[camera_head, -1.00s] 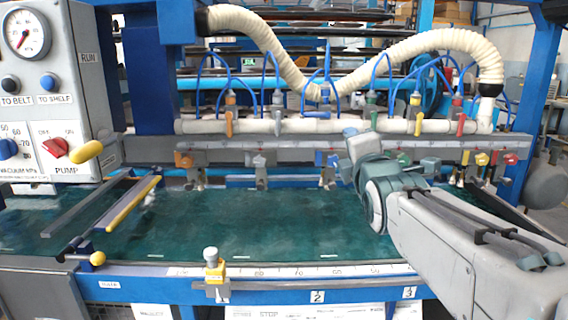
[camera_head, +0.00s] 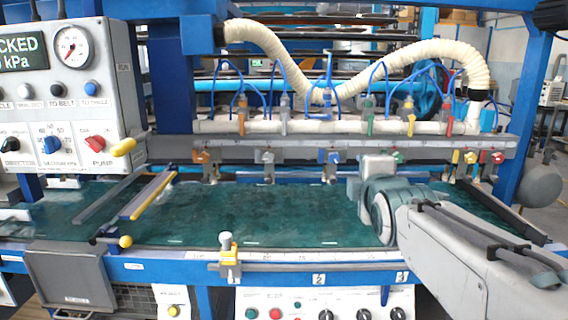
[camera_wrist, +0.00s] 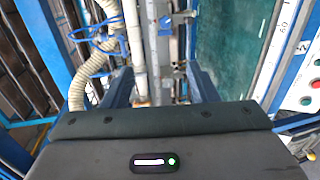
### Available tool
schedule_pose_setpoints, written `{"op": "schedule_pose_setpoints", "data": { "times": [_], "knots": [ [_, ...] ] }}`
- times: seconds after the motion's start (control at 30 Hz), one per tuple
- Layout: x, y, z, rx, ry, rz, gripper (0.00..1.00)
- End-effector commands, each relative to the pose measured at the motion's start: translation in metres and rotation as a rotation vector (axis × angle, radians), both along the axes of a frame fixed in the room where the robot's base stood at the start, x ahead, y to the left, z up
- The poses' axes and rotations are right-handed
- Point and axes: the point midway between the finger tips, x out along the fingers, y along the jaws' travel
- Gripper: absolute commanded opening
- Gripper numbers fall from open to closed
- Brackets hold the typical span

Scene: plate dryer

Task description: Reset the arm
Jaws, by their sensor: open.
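My arm reaches in from the lower right in the head view, over the right part of the green belt (camera_head: 270,215). Its wrist end is folded in front of the row of coloured valves, and the gripper fingers are not distinct there. In the wrist view my gripper (camera_wrist: 162,88) shows as two dark blue fingers spread apart beyond the grey wrist housing. Nothing is between them at close range; the white pipe and metal rail show through the gap farther off.
A control panel (camera_head: 70,105) with a gauge and knobs stands at left. A ribbed cream hose (camera_head: 400,60) and white manifold pipe (camera_head: 345,127) run behind the belt. A yellow-handled bar (camera_head: 148,196) crosses the belt's left. A lower button panel (camera_head: 300,303) is in front.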

Motion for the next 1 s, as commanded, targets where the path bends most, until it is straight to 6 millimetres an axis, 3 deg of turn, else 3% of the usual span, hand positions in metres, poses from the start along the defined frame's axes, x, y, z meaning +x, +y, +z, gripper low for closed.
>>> {"op": "schedule_pose_setpoints", "data": {
  "times": [0.23,0.37,0.6,0.8,1.0],
  "knots": [
    [-0.022,-0.001,-0.023,0.264,0.189,-0.082,0.53],
    [-0.046,-0.001,-0.042,0.476,0.345,-0.191,0.53],
    [-0.117,0.000,-0.080,0.901,0.648,-0.557,0.53],
    [-0.178,0.002,-0.098,1.135,0.804,-0.912,0.53],
    [-0.210,0.004,-0.106,1.223,0.855,-1.111,0.53]
  ]
}}
